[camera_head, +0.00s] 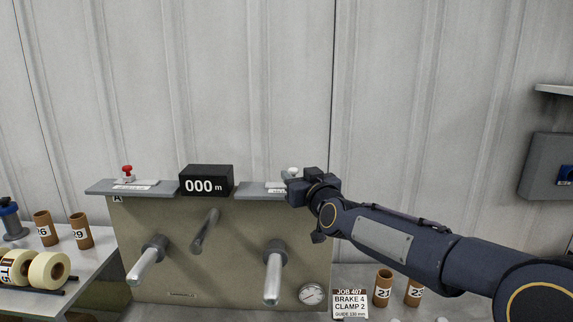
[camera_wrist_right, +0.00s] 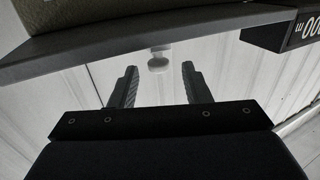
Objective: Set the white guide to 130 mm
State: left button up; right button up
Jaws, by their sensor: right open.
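The white guide's knob (camera_head: 292,171) sits on the grey ledge at the machine's upper right. It also shows in the right wrist view (camera_wrist_right: 158,61), in line with the gap between the fingertips. A scale plate (camera_head: 275,185) lies on this ledge, partly hidden by my gripper; its marks are too small to read. My right gripper (camera_head: 292,186) is at this ledge, close to the knob. In the right wrist view its fingers (camera_wrist_right: 159,72) are apart with nothing gripped. I cannot tell whether they touch the knob. My left gripper is out of view.
A red knob (camera_head: 127,171) stands on the left ledge. A black display (camera_head: 206,181) reads 000 m. Bars stick out of the machine front (camera_head: 180,285). A job card (camera_head: 350,303) reads guide 130 mm. Cardboard tubes (camera_head: 382,288) and tape rolls (camera_head: 48,268) stand at the sides.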

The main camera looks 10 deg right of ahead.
aim_at(292, 169)
jog(key=w, duration=0.2)
jog(key=w+p, duration=0.1)
jog(key=w, duration=0.2)
jog(key=shift+w+a+r+p, duration=0.1)
jog(key=shift+w+a+p, duration=0.2)
jog(key=shift+p, duration=0.1)
jog(key=shift+c, duration=0.4)
grip_shut()
